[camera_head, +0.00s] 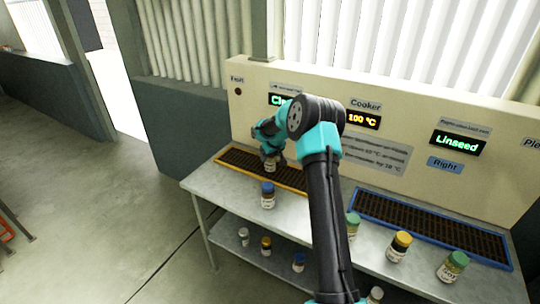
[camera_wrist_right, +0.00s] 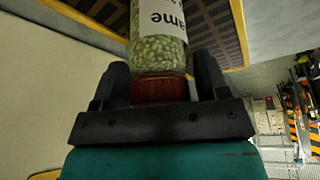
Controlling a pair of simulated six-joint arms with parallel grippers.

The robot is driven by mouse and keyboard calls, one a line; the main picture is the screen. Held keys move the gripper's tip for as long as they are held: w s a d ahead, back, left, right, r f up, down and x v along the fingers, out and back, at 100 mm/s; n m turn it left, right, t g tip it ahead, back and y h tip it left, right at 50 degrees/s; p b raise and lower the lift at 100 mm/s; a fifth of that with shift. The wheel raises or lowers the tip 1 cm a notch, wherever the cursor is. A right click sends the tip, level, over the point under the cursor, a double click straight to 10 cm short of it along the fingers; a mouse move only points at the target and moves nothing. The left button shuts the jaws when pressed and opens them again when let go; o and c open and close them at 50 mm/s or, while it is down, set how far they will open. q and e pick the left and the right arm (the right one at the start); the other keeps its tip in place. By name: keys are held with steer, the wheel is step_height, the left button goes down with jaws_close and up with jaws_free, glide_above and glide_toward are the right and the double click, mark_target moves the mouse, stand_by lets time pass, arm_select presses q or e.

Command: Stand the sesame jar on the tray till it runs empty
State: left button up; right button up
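The sesame jar (camera_wrist_right: 160,45) fills the top middle of the right wrist view, with pale green seeds, a red lid and a white label ending in "ame". My right gripper (camera_wrist_right: 160,90) has a finger on each side of the lid and is shut on it. In the head view my right gripper (camera_head: 268,150) holds the jar (camera_head: 271,166) at the orange-rimmed tray (camera_head: 235,158) on the left. I cannot tell whether the jar's base touches this tray. A blue-rimmed tray (camera_head: 430,222) lies to the right. My left gripper is out of view.
In front of the trays stand a blue-lidded jar (camera_head: 268,196), a yellow-lidded jar (camera_head: 399,246) and green-lidded jars (camera_head: 453,267). Several jars are on the lower shelf. The panel shows Cooker "100 °C" (camera_head: 363,120) and "Linseed" (camera_head: 457,143); my arm covers part of the left display (camera_head: 281,100).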

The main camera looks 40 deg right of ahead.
steer(key=shift+o, duration=1.3)
steer(key=v, duration=1.2)
steer(key=shift+r, duration=0.2)
steer(key=shift+w+a, duration=0.1)
